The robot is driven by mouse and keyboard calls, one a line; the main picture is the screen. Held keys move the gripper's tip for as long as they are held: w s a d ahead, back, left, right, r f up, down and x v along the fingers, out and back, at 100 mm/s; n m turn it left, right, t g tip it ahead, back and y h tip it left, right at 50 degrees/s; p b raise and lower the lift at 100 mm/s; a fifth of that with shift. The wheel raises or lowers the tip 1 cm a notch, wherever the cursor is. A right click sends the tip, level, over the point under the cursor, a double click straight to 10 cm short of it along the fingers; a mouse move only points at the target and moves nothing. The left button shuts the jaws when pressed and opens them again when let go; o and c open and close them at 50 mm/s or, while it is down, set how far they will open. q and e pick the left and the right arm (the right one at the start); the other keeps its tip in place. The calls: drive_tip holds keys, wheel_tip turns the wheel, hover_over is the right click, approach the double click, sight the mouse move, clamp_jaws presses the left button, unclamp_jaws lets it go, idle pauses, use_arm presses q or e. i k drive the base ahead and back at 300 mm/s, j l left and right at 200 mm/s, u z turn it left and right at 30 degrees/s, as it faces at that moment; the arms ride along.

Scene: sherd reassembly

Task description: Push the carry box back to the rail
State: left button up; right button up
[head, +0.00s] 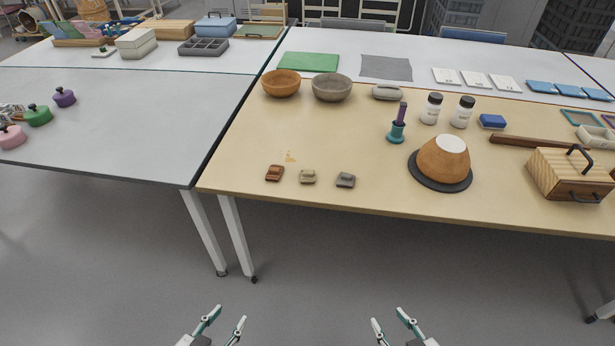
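The carry box (567,176) is a striped wooden box with dark handles on its top and front. It stands at the right end of the tan table (300,212), near the front edge. My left gripper (226,322) is open and empty at the bottom of the head view, in front of the table. My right gripper (389,324) is also open and empty there, to the left of the box and well apart from it.
An upturned orange bowl (443,158) on a dark disc stands left of the box. Small sherds (308,177) lie near the front edge. White jars (432,108), a blue block (492,121) and frames (580,118) stand behind. The table front between disc and box is clear.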

sight(548, 167)
drive_tip(key=z, duration=1.6)
